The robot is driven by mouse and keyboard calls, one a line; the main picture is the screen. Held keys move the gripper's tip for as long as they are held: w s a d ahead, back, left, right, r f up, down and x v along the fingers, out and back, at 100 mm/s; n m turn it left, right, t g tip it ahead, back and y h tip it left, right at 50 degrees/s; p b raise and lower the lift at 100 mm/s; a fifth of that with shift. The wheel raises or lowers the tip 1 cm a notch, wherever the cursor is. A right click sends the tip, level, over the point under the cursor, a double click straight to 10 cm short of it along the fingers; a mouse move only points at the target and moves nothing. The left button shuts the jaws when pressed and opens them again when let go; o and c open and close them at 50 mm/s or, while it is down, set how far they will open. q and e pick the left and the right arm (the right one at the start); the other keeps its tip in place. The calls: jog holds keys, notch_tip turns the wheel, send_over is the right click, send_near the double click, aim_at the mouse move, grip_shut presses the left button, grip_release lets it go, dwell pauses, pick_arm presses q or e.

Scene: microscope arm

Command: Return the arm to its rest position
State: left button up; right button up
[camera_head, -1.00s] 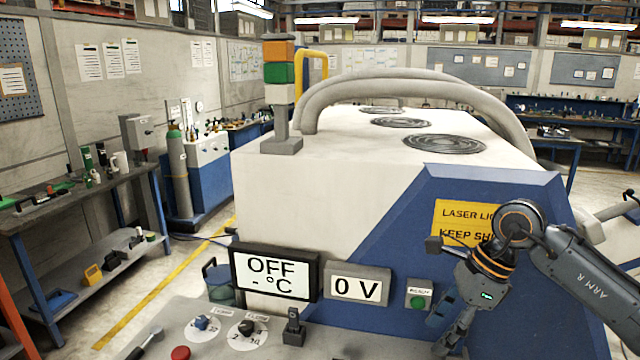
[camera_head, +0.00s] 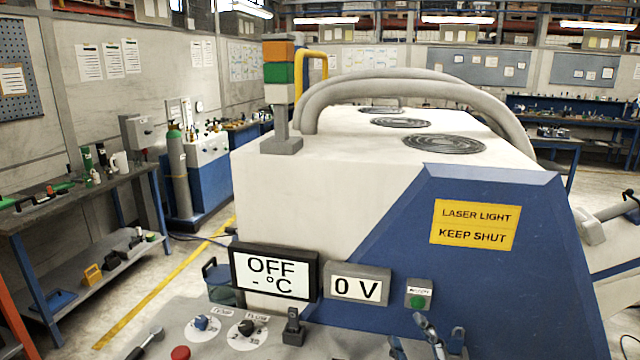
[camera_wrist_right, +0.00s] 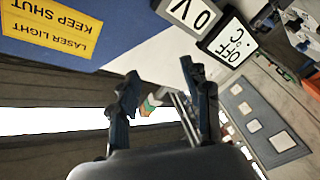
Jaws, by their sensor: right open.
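My right gripper (camera_head: 436,334) shows only in part at the bottom edge of the head view, low in front of the blue panel of the machine (camera_head: 390,232). The rest of my right arm is out of that view. In the right wrist view the two dark fingers of the right gripper (camera_wrist_right: 160,88) stand apart with nothing between them. My left gripper is not in view.
A yellow laser sign (camera_head: 474,225) is on the blue panel. An OFF display (camera_head: 272,272), a 0 V display (camera_head: 357,286) and a green button (camera_head: 418,301) line the front. A console (camera_head: 240,318) with knobs and a red button (camera_head: 180,353) lies below.

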jog(key=s+d+f+m+g+h, duration=0.25)
jog(key=s+f+g, duration=0.2)
jog(key=f, duration=0.35)
jog(key=s+d+f+m+g+h, duration=0.1)
jog(key=s+d+f+m+g, duration=0.2)
jog(key=s+f, duration=0.35)
jog(key=s+f+m+g+y, duration=0.1)
jog(key=s+f+m+g, duration=0.1)
jog(key=s+f+g, duration=0.45)
jog(key=s+f+m+g, duration=0.1)
jog(key=s+f+m, duration=0.15)
jog(key=s, duration=0.75)
notch_tip(320, 180, down, 32)
jog(key=s+g+b, duration=0.1)
jog(key=b, duration=0.5)
jog(key=s+d+f+g+b, duration=0.1)
jog(key=s+f+b, duration=0.3)
jog(key=s+f, duration=1.2)
notch_tip(320, 180, down, 4)
jog(key=shift+s+d+f+n, duration=0.1)
jog(key=shift+s+d+n, duration=0.25)
jog(key=shift+d, duration=0.35)
